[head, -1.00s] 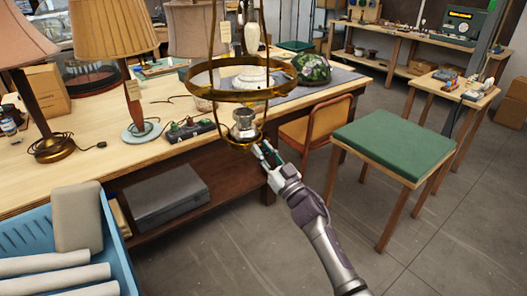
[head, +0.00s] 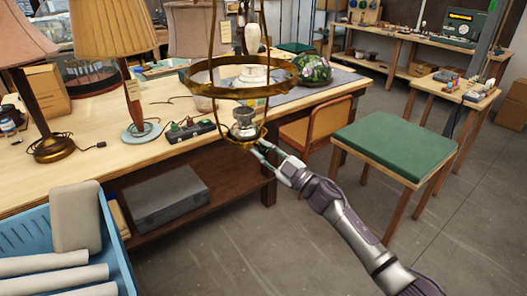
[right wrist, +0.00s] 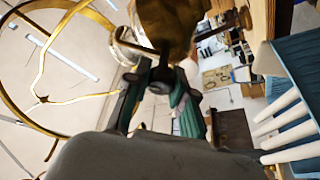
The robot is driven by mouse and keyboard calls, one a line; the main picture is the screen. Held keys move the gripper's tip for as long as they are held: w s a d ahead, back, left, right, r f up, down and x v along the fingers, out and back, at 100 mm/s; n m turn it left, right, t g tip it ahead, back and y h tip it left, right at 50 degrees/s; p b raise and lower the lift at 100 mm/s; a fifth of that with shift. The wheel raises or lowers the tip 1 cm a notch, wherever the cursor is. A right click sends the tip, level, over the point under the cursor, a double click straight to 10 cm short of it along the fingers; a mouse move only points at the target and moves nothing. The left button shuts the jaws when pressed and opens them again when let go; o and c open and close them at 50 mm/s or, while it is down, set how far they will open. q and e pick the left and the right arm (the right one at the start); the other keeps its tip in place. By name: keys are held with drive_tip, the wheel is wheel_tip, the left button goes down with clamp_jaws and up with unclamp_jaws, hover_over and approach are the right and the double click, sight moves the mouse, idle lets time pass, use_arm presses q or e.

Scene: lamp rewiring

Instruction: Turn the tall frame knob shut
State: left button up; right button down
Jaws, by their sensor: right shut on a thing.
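The tall brass frame (head: 283,88) hangs in the upper middle of the head view, with a ring and a lower cup. A silvery burner (head: 244,122) sits in the cup. My right gripper (head: 259,148) is at the lower right of the cup, touching or very close to it. In the right wrist view the gripper (right wrist: 160,75) is shut on a small dark part beside the brass cup (right wrist: 170,22), apparently the knob, mostly hidden between the fingers. The brass ring (right wrist: 12,92) shows at left there. My left gripper is not in view.
A wooden bench (head: 180,100) with lamps stands behind the frame. A green-topped stool (head: 393,145) and a wooden chair (head: 310,125) stand to the right. A blue crate (head: 118,240) is at lower left. The floor at lower middle is clear.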

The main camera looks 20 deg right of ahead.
drive_tip(key=n+g, duration=0.1)
drive_tip(key=n, duration=0.2)
drive_tip(key=n+g, duration=0.1)
drive_tip(key=n, duration=0.1)
drive_tip(key=shift+n+g+y+p, duration=0.3)
drive_tip(key=shift+n+y+p, duration=0.1)
drive_tip(key=n+p, duration=0.1)
drive_tip(key=n, duration=0.1)
drive_tip(key=n+g+p, duration=0.1)
drive_tip(key=n, duration=0.1)
drive_tip(key=shift+g+h, duration=0.3)
drive_tip(key=shift+f+n, duration=0.15)
drive_tip(key=shift+n, duration=0.45)
drive_tip(key=c, duration=1)
unclamp_jaws()
drive_tip(key=shift+o, duration=0.2)
